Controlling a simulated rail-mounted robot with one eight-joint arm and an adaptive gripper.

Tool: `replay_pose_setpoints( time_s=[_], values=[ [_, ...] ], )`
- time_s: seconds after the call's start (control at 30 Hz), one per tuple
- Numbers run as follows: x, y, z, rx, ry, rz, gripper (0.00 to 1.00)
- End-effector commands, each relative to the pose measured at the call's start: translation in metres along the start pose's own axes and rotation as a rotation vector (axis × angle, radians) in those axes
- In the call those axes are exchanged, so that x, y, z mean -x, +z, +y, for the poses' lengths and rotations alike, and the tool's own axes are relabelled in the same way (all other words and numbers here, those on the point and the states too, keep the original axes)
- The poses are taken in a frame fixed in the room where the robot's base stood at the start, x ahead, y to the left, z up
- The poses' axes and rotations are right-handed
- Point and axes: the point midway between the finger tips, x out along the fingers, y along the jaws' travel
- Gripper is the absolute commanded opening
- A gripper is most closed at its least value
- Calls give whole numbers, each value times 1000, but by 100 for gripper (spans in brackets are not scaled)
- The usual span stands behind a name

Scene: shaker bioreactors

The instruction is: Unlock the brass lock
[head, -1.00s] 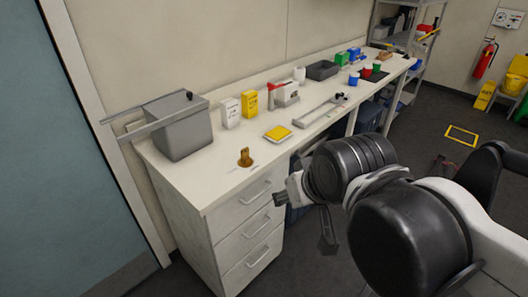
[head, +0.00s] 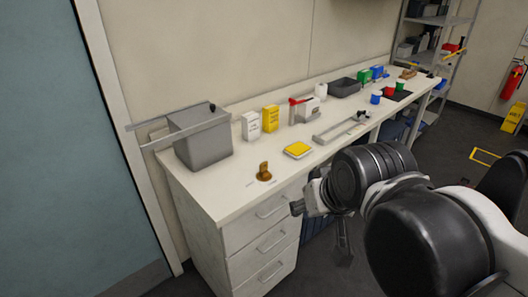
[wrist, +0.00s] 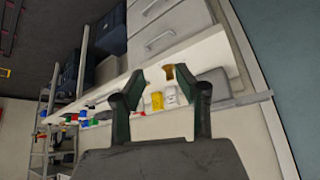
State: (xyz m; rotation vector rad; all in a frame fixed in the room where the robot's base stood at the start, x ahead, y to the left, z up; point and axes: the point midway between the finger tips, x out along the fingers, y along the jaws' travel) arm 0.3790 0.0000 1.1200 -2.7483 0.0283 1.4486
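The brass lock (head: 264,172) stands upright near the front edge of the white bench, left of a yellow-topped pad. It also shows small in the wrist view (wrist: 169,72), seen in the gap between the fingers. My gripper (head: 297,208) is in front of the bench, to the right of the lock and apart from it. In the wrist view my gripper (wrist: 161,84) has its two fingers spread with nothing between them. The lock's fine detail is too small to tell.
A grey box (head: 203,140) with metal bars stands at the bench's left end. Drawers (head: 270,245) are below. The bench (head: 228,193) around the lock is clear.

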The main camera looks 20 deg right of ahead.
Motion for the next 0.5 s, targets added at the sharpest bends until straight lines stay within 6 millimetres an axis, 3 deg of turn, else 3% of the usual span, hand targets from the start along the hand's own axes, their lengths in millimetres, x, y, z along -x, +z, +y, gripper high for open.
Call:
replay_pose_setpoints(
  time_s=[0.27, 0.5],
  values=[
    [-1, -69, -3, -176, 13, -98, 32],
    [-18, -126, -5, -341, 40, -188, 32]
  ],
)
